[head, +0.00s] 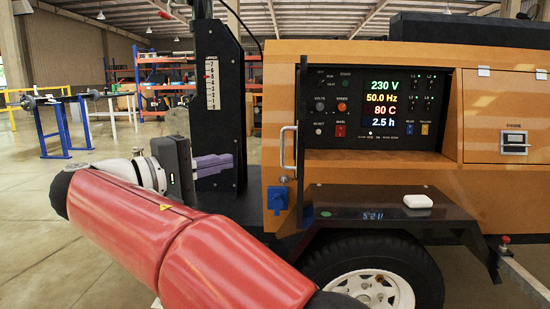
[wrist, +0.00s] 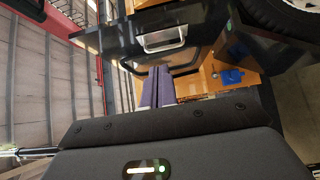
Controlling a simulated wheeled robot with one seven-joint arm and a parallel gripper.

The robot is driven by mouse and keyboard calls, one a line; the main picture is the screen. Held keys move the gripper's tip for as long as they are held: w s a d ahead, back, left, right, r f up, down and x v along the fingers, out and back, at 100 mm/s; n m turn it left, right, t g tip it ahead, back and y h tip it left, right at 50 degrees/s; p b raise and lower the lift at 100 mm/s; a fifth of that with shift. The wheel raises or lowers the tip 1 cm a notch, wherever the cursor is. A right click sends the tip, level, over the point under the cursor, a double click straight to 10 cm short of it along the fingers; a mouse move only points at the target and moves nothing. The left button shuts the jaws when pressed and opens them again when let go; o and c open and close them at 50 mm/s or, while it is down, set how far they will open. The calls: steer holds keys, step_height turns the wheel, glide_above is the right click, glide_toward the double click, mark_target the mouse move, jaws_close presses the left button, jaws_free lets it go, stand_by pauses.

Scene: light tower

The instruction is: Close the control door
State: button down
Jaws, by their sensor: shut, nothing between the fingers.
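The control door (head: 301,110) stands open and shows almost edge-on at the left side of the lit control panel (head: 380,105). Its silver bar handle (head: 287,148) sticks out on the left of the door. My gripper (head: 232,161) has purple fingers, pressed together and empty. In the head view it is left of the handle, apart from it, at about the same height. In the wrist view the fingers (wrist: 162,74) point toward the orange machine, with a silver handle (wrist: 165,38) beyond them. The exact depth gap between fingers and handle is hard to tell.
A black fender (head: 385,203) with a white case (head: 418,201) juts out below the panel, above a wheel (head: 375,285). A blue socket box (head: 278,198) sits below the handle. A dark mast (head: 220,100) with a scale stands behind my gripper.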

glide_toward(283, 154)
steer(key=d+r, duration=0.2)
steer(key=d, duration=0.2)
steer(key=shift+w+d, duration=0.2)
steer(key=shift+d, duration=1.45)
steer(key=shift+b, duration=0.3)
